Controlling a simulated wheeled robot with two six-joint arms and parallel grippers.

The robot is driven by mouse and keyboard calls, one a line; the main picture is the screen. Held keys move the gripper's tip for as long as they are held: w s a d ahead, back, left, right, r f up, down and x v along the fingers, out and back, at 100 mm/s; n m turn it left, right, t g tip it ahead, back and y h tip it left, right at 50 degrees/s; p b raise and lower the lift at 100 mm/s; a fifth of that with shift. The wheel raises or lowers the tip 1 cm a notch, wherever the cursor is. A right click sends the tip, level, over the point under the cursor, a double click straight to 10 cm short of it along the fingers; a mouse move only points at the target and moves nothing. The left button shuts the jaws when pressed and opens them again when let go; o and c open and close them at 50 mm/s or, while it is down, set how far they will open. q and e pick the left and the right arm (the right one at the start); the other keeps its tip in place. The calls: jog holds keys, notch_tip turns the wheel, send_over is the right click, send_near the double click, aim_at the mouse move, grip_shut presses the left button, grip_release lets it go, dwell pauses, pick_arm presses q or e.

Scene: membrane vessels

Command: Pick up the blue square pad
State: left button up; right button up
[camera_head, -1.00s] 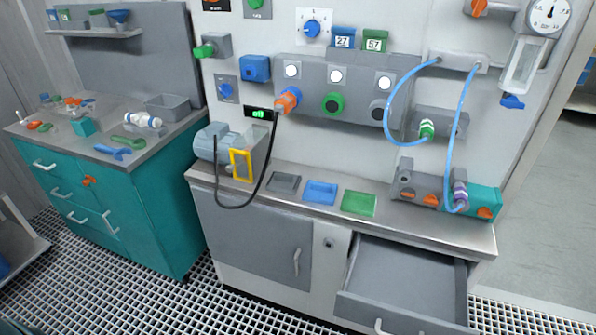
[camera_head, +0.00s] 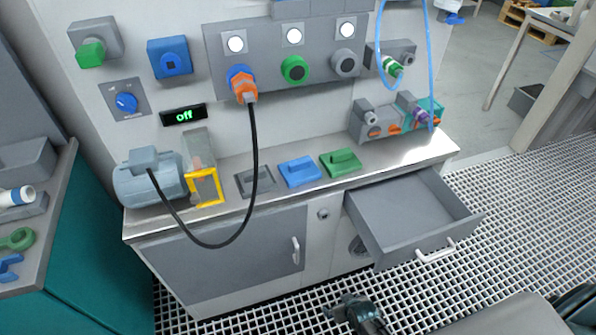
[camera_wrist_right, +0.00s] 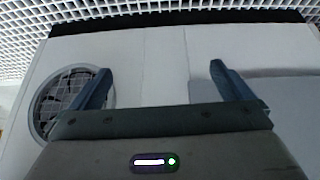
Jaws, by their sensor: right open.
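The blue square pad (camera_head: 300,172) lies on the counter's front part in the head view, between a grey pad (camera_head: 256,184) and a green pad (camera_head: 340,163). It has a raised bar across its top. My right gripper (camera_head: 352,308) shows at the bottom of the head view, low and in front of the cabinet, well apart from the blue pad. In the right wrist view the right gripper (camera_wrist_right: 161,72) is open and empty, with its two fingers spread. The blue pad is not in the wrist view. My left gripper is not in view.
An open grey drawer (camera_head: 410,217) juts out from the cabinet, close to my right gripper. A black cable (camera_head: 254,150) hangs from an orange plug (camera_head: 243,88) in front of the counter's left part. A round vent (camera_wrist_right: 70,100) shows in the wrist view.

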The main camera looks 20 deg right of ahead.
jog(key=w+a+r+t, duration=0.1)
jog(key=w+a+r, duration=0.1)
jog(key=w+r, duration=0.55)
jog(key=t+y, duration=0.2)
jog(key=t, duration=0.5)
send_near(301, 168)
jog(key=shift+n, duration=0.4)
jog(key=x, duration=0.5)
jog(key=shift+d, duration=0.1)
jog(key=shift+w+f, duration=0.2)
jog(key=shift+w, duration=0.25)
jog(key=x, duration=0.5)
jog(key=shift+a, duration=0.2)
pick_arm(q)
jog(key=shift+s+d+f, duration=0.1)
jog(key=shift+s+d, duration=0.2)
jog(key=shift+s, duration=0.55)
pick_arm(e)
jog(key=shift+c, duration=0.2)
